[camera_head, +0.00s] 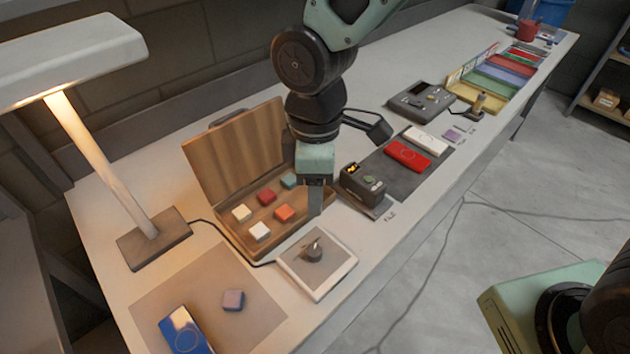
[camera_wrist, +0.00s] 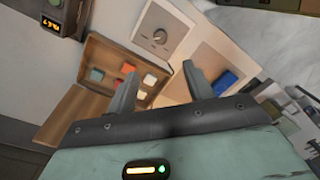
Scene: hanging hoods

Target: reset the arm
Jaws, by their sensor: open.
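My arm hangs down over the long light workbench (camera_head: 345,225) in the head view. My gripper (camera_head: 315,203) points down beside the right end of the open wooden case (camera_head: 262,222), above the bench. In the wrist view my gripper (camera_wrist: 158,85) shows its two fingers spread apart with nothing between them. Several coloured cubes, including a red one (camera_head: 267,196) and a white one (camera_head: 260,231), lie in the case. The square white plate with a dark knob (camera_head: 337,268) lies just in front of my gripper; the knob plate also shows in the wrist view (camera_wrist: 165,30).
A lit lamp (camera_head: 150,220) stands at left. A dark meter (camera_head: 362,184) stands close right of my gripper. A red box (camera_head: 408,155) and white box (camera_head: 426,140) lie beyond.

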